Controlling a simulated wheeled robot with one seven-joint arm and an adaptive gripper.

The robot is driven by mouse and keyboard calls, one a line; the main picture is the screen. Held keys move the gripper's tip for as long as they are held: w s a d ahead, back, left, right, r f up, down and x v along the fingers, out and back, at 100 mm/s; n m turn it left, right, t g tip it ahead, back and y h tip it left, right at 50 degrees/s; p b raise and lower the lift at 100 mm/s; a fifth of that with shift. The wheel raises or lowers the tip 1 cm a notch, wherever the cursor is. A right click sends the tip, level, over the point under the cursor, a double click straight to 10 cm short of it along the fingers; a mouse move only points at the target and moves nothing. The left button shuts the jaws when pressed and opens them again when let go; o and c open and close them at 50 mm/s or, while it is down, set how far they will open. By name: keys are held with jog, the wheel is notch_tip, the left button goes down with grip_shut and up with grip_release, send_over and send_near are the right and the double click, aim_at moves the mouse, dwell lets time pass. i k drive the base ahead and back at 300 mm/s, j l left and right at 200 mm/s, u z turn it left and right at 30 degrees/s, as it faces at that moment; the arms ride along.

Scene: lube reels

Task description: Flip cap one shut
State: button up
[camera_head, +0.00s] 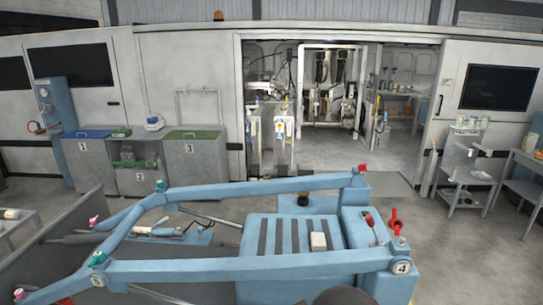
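A blue machine frame (240,268) fills the foreground, with small coloured caps or fittings at its corners and along its arms. A red cap (396,220) stands raised by the label 4 at the right front corner. A red fitting (362,169) is at the right back corner. My gripper is not in view.
Grey bins (95,165) labelled 1, 2 and 3 stand along the back left wall. A trolley (466,180) with cans is at right. Floor between machine and open doorway is mostly clear.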

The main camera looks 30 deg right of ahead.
aim_at(362, 169)
jog(key=z, duration=1.35)
jog(key=k+l, duration=0.25)
jog(key=l, duration=0.2)
jog(key=l+u, duration=0.15)
jog(key=l, duration=0.35)
jog(key=k+l+u, duration=0.1)
jog(key=l, duration=0.4)
jog(key=l+u, duration=0.15)
jog(key=l, duration=0.3)
jog(key=k+l+u, duration=0.15)
jog(key=l, duration=0.35)
jog(key=i+l+u, duration=0.1)
jog(key=i+l, duration=0.3)
jog(key=l, duration=0.25)
jog(key=i+l+u, duration=0.15)
jog(key=i+l, duration=0.2)
jog(key=l, duration=0.3)
jog(key=i+l+u, duration=0.15)
jog(key=l, duration=0.2)
jog(key=i+l+u, duration=0.1)
jog(key=l, duration=0.25)
jog(key=i, duration=0.1)
